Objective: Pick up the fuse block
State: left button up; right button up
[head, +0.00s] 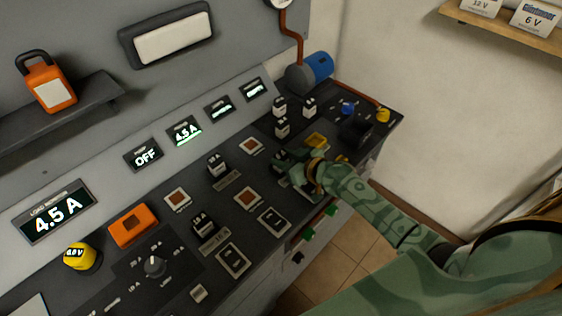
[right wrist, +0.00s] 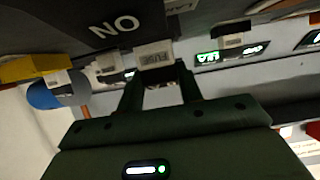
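A dark block with a pale label reading FUSE (right wrist: 155,56) shows in the right wrist view, at the tips of my right gripper (right wrist: 161,73). The two fingers stand apart, one to each side of the block. I cannot tell whether they press on it. In the head view my right gripper (head: 292,168) is low over the right part of the dark console, and it largely hides the block there. My left gripper is not in view.
The dark console (head: 187,240) holds several small black-and-white blocks, such as one just left of my gripper (head: 216,165). Open floor (head: 340,262) lies in front.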

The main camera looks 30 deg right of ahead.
jog(key=shift+c, duration=1.3)
